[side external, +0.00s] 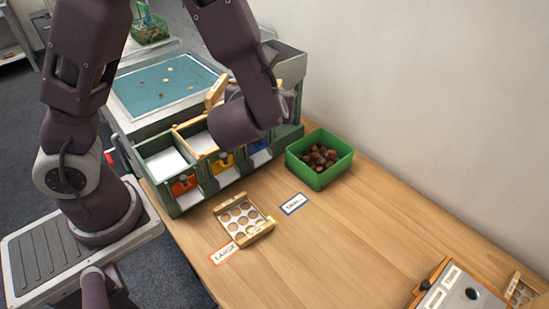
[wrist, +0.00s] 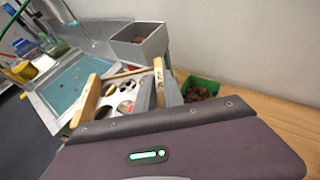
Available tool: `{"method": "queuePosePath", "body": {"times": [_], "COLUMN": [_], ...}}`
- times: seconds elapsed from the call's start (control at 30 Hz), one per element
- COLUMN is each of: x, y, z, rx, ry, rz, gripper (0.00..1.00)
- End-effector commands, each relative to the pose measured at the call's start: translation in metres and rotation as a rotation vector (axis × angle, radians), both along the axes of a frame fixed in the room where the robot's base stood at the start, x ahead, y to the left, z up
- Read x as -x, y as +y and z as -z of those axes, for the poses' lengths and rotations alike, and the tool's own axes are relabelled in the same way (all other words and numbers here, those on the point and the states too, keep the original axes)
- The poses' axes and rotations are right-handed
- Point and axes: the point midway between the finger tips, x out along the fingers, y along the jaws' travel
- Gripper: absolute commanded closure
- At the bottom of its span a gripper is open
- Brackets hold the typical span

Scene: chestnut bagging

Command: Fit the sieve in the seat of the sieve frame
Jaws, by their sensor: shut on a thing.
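In the wrist view my gripper (wrist: 158,94) is shut on a sieve, a metal plate with large round holes (wrist: 125,93) between two wooden bars. In the side view my wrist hides the fingers and most of this sieve; one wooden bar (side external: 216,91) shows above the machine. A wooden frame (side external: 190,127), apparently the sieve frame, sits on the green compartment unit below my wrist. The held sieve is over this area; contact with the seat cannot be told. Another sieve with round holes (side external: 240,217) lies on the table by the LARGE card (side external: 223,253).
The green unit (side external: 172,206) has white-floored compartments with coloured tags. A green crate of chestnuts (side external: 330,172) stands to its right. A blue-bordered card (side external: 294,204) lies in front. A teal tray (side external: 165,85) is behind.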

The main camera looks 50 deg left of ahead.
Motion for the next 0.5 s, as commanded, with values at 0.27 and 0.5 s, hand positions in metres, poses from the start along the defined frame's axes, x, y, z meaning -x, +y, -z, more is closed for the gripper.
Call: {"method": "queuePosePath", "body": {"times": [0.27,0.5], "x": [-0.035,-0.036], "y": [-0.036,0.021], "z": [-0.011,-0.011], "rx": [0.0,0.0], "ry": [-0.002,-0.003], "rz": [0.35,0.357], "gripper": [1.0,1.0]}}
